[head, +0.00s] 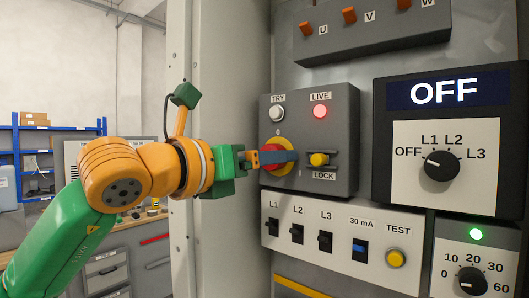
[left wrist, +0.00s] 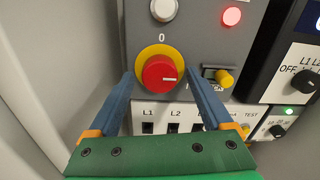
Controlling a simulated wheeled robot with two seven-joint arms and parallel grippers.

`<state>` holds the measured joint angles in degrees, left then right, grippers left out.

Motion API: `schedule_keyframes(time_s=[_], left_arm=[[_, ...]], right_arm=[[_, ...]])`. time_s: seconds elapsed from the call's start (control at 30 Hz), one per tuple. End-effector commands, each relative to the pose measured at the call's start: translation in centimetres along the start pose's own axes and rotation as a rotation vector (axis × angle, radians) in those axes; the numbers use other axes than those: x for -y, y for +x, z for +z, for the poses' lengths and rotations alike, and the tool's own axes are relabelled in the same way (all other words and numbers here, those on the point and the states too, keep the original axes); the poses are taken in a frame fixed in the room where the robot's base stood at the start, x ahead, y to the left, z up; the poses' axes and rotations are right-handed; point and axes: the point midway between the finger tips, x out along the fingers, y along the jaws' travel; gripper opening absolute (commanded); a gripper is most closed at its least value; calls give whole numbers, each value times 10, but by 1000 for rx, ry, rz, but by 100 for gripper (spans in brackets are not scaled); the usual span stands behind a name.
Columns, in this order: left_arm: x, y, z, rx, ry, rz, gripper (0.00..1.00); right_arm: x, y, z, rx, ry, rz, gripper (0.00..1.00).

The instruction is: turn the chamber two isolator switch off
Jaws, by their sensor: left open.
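The isolator switch is a red rotary knob (left wrist: 158,73) on a yellow disc (left wrist: 143,55), on a grey box (head: 340,105) in the cabinet. A 0 is printed above it and an I to its lower right. In the left wrist view the knob's white mark points right, away from the 0. In the head view the knob (head: 267,157) is partly hidden by a finger. My left gripper (left wrist: 158,83) is open, its blue fingers on either side of the knob; I cannot tell whether they touch it. No chamber number is readable. My right gripper is not in view.
On the box, the LIVE lamp (head: 320,111) glows red, the TRY button (head: 277,113) is white, and a yellow LOCK knob (head: 319,159) sits right of the switch. Breakers (head: 325,241) are below. An OFF display (head: 444,92) is at right. A cabinet wall (head: 228,80) stands close left.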

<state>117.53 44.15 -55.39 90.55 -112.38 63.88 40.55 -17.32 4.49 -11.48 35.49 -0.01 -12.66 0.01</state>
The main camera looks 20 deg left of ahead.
Motion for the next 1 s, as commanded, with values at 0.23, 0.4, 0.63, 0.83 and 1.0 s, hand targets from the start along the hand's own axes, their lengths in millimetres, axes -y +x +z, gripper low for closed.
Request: schedule_keyframes(time_s=[0.23,0.4,0.63,0.83,1.0], left_arm=[[0,0,0,1,1,0,46],[0,-1,0,1,1,0,0],[0,-1,-1,3,-19,-1,0],[0,-1,-3,6,-110,-1,0],[0,-1,-4,10,-248,-3,0]], right_arm=[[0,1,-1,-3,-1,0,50],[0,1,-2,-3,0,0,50],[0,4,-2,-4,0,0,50],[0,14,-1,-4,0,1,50],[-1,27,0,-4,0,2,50]])
